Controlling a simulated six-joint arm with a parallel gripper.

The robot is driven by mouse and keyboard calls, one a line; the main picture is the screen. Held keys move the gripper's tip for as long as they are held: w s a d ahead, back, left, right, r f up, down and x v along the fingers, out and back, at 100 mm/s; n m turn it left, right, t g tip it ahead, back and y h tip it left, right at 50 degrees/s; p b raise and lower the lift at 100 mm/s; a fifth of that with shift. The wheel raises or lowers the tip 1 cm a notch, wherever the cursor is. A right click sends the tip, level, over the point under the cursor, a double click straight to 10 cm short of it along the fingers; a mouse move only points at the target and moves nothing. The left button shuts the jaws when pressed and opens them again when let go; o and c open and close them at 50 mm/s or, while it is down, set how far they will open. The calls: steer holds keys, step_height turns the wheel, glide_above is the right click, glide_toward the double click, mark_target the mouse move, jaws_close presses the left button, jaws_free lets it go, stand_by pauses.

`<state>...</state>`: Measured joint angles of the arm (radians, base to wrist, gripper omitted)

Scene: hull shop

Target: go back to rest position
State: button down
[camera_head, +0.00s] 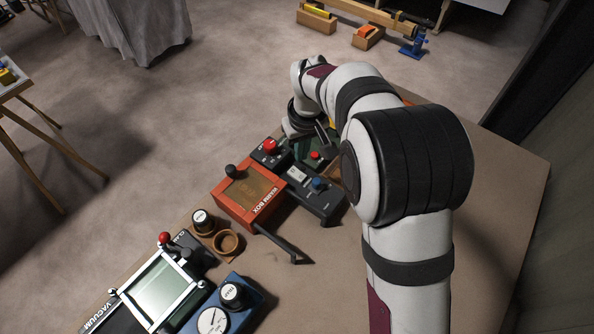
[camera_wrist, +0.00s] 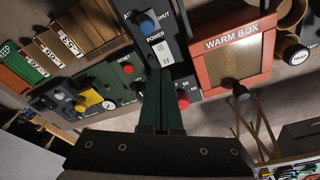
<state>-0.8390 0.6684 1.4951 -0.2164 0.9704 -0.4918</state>
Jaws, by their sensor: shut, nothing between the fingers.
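My gripper (camera_wrist: 160,82) shows in the wrist view as two dark green fingers pressed together, with nothing between them. It hangs over the row of devices, in front of the black power box (camera_wrist: 163,58) with its blue knob and beside a red knob (camera_wrist: 183,103). Whether the fingertips touch anything is unclear. In the head view my arm reaches out over the table and bends down at the far devices. My fingers are not clearly visible there.
The orange-red warm box (camera_head: 232,208), the black power box (camera_head: 318,205) and a green panel (camera_head: 318,150) stand close around my wrist. Wooden rings (camera_head: 227,243), a vacuum frame (camera_head: 155,288) and a blue gauge box (camera_head: 228,309) are nearer. The table (camera_head: 495,190) right of my arm is clear.

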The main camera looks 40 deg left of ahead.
stand_by(0.3)
steer(key=d+r+m, duration=0.4)
steer(key=d+r, duration=0.3)
steer(key=d, duration=0.5)
steer(key=s+d+r+m, duration=0.2)
steer(key=s+d+m, duration=0.2)
steer(key=d, duration=0.3)
steer(key=s+d+r+m, duration=0.2)
steer(key=s+d+m, duration=0.1)
steer(key=d, duration=0.5)
steer(key=s+d+m, duration=0.3)
steer(key=s, duration=0.3)
steer(key=s+d+f+m+g, duration=0.1)
steer(key=s+d+m, duration=0.2)
steer(key=s, duration=0.3)
steer(key=shift+s+d+f+m, duration=0.25)
steer(key=shift+d+m, duration=0.05)
steer(key=shift+w, duration=0.1)
